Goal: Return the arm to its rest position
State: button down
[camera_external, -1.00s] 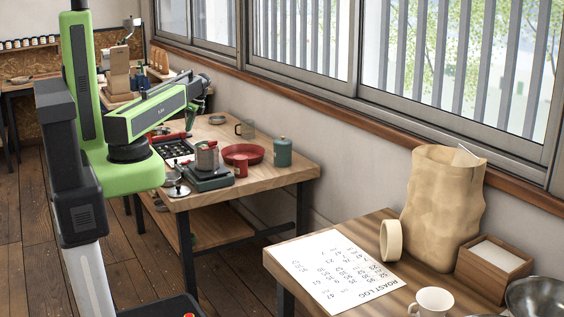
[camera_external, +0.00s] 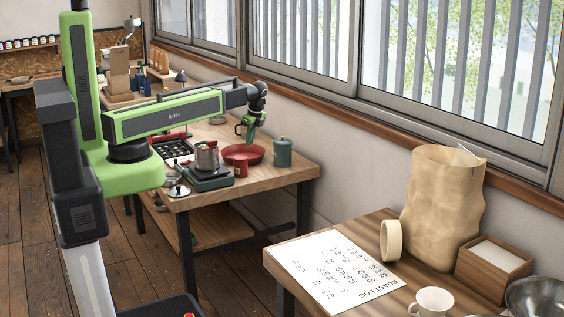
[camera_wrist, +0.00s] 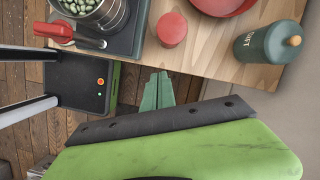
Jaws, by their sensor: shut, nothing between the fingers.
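My green arm reaches out to the right over the wooden table (camera_external: 290,172) in the external view. My gripper (camera_external: 249,140) hangs at its end, pointing down above the red pan (camera_external: 232,160), near the table's window side. In the wrist view the green fingers of my gripper (camera_wrist: 157,85) lie together with nothing held between them. Whether they clear the pan's rim cannot be told exactly.
The window wall runs behind the table. The near table holds a paper sheet (camera_external: 333,270) and a paper bag (camera_external: 442,215).

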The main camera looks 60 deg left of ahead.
jog(key=s+d+n+h, duration=0.1)
jog(key=d+n, duration=0.5)
jog(key=d, duration=0.6)
jog(key=s+d+n+h, duration=0.2)
jog(key=s+d+n, duration=0.2)
jog(key=d+n, duration=0.3)
jog(key=d, duration=0.4)
jog(key=shift+s+d+f+t, duration=0.15)
jog(key=shift+d+f+t, duration=0.2)
jog(key=shift+f+t, duration=0.05)
dwell(1.4)
